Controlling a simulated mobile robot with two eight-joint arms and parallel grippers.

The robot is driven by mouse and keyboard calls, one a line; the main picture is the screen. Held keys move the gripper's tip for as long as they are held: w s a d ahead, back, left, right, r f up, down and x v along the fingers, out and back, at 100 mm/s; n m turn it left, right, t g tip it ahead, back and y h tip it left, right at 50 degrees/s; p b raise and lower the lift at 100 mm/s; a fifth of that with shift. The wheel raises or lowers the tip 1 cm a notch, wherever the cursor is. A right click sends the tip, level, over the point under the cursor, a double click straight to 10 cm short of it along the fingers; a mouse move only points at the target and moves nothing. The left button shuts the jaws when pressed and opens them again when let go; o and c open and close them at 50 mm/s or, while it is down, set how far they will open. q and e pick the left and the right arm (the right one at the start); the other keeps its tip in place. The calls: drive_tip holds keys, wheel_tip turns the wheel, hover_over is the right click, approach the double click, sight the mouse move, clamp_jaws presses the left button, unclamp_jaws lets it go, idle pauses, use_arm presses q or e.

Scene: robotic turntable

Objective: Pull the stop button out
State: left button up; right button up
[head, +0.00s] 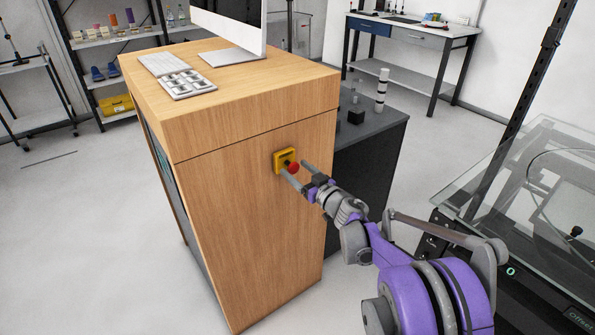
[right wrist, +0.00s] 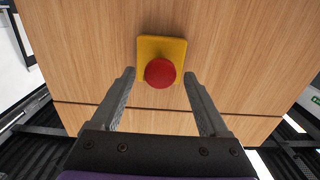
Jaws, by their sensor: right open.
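The stop button is a red round knob (head: 292,167) on a yellow square plate (head: 279,157), fixed to the side of a wooden cabinet. In the right wrist view the red knob (right wrist: 160,72) shows at the upper middle, in front of its yellow plate (right wrist: 149,47). My right gripper (head: 294,170) is open, its two fingers apart on either side of the knob in the head view. In the right wrist view the right gripper's fingertips (right wrist: 158,73) flank the knob with a gap on each side. Nothing is held. My left gripper is not in view.
A glass-topped machine (head: 500,180) is at the right. The floor at left is clear.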

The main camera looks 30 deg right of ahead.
drive_tip(key=s, duration=1.1)
drive_tip(key=shift+d+p, duration=0.3)
drive_tip(key=shift+d, duration=0.1)
drive_tip(key=shift+w, duration=0.1)
